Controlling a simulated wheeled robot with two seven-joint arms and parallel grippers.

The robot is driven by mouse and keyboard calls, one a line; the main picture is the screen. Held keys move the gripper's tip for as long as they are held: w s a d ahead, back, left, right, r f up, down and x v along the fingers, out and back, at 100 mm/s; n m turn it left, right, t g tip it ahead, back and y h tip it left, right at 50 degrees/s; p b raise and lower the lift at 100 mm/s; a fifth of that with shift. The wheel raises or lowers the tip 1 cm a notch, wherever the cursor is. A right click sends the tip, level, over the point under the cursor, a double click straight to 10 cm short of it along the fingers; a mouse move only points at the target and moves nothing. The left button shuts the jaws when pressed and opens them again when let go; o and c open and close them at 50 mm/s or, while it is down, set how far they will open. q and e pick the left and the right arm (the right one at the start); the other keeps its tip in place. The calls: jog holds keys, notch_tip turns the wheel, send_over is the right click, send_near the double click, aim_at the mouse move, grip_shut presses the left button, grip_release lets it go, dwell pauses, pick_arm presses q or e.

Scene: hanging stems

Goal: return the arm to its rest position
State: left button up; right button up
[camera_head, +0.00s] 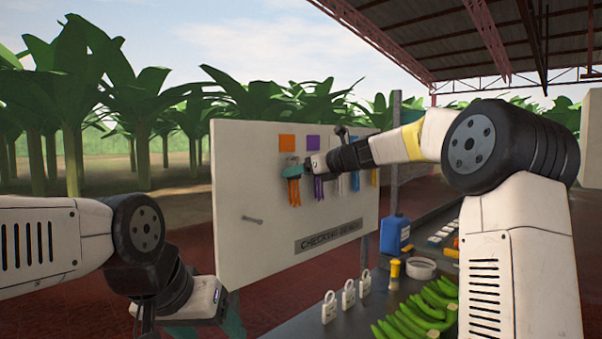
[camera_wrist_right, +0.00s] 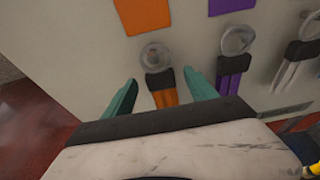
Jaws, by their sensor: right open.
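My right arm reaches across the head view to the white board (camera_head: 235,180). My right gripper (camera_head: 293,170) is at the board's orange column. Whether the fingers touch the holder cannot be told. My left arm comes in low at the left.
Purple stems (camera_wrist_right: 229,83) and white stems (camera_wrist_right: 293,72) hang to the right, close by. An empty peg (camera_head: 252,220) sticks out of the board. Below are a dark table with white padlock-shaped tags (camera_head: 349,295), green bananas (camera_head: 420,315) and a blue jug (camera_head: 395,235).

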jog(key=v, duration=0.7)
jog(key=s+d+f+n+g+h, duration=0.1)
jog(key=s+d+f+n+h, duration=0.1)
jog(key=s+f+n, duration=0.5)
jog(key=s+d+f+n+g+h, duration=0.2)
jog(key=s+f+n, duration=0.6)
jog(key=s, duration=0.9)
jog(key=s+d+f+n+g+h, duration=0.1)
jog(key=s+d+f+n+h, duration=0.3)
jog(key=s+n, duration=0.8)
notch_tip(320, 180, down, 3)
jog(key=shift+s+d+f+n, duration=0.25)
jog(key=shift+s+d, duration=0.3)
jog(key=shift+d, duration=0.5)
jog(key=shift+r, duration=0.1)
